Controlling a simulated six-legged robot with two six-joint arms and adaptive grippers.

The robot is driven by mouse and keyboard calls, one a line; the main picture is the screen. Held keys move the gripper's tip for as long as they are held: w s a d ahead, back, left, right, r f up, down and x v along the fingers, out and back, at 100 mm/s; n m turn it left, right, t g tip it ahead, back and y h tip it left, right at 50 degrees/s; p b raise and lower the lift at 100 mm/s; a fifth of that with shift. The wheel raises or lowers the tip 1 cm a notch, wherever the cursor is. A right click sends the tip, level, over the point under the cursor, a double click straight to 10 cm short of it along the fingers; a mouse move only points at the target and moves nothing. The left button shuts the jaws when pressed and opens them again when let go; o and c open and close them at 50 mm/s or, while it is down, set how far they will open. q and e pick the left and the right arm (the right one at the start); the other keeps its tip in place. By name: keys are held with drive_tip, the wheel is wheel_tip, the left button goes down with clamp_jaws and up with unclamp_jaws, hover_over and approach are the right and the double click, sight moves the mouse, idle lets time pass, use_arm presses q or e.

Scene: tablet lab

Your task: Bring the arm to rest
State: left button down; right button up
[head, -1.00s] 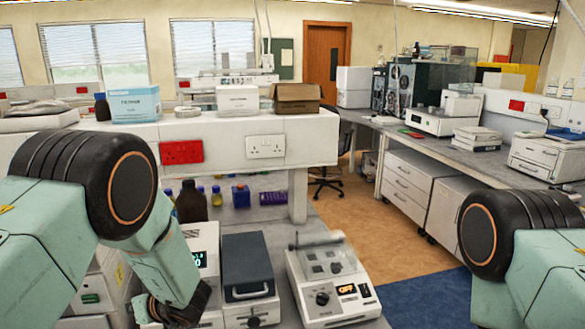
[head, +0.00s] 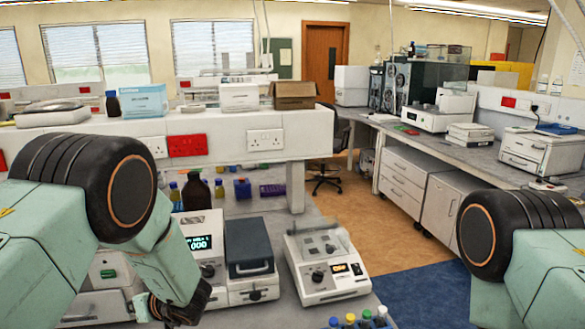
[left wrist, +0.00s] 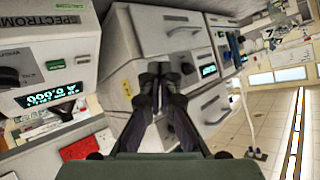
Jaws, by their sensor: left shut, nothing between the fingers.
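My left arm comes in from the left in the head view, bent downward, with its wrist and left gripper (head: 172,309) low at the bottom edge, in front of the bench instruments. In the left wrist view the fingers of this gripper (left wrist: 160,74) are together with nothing between them. They point towards white instrument housings, and I cannot tell the exact gap. My right arm shows only its upper part at the right edge of the head view; its gripper is out of view.
A white instrument with a lit display (head: 198,243), a dark-lidded unit (head: 249,244) and a white device with knobs (head: 325,265) stand on the bench. Several coloured-cap bottles (head: 366,317) show at the bottom edge. A brown bottle (head: 195,193) stands behind. Open floor (head: 405,240) lies right.

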use_arm(q)
drive_tip(key=s+d+f+m+h, duration=0.2)
drive_tip(key=s+f+m+h, duration=0.1)
drive_tip(key=s+f, duration=0.5)
drive_tip(key=s+d+f+m+h, duration=0.25)
drive_tip(key=s+f, duration=0.35)
drive_tip(key=s, duration=0.5)
drive_tip(key=s+d+m+g+h, duration=0.1)
drive_tip(key=s+d+g+h, duration=0.2)
drive_tip(key=s, duration=0.7)
drive_tip(key=s+d+m+g+h, duration=0.2)
drive_tip(key=s+d, duration=0.2)
drive_tip(key=s, duration=0.6)
wheel_tip(320, 180, down, 26)
drive_tip(key=b, duration=2.5)
drive_tip(key=shift+s+d, duration=0.15)
drive_tip(key=shift+d, duration=0.05)
use_arm(e)
wheel_tip(320, 180, down, 25)
drive_tip(key=shift+f, duration=0.15)
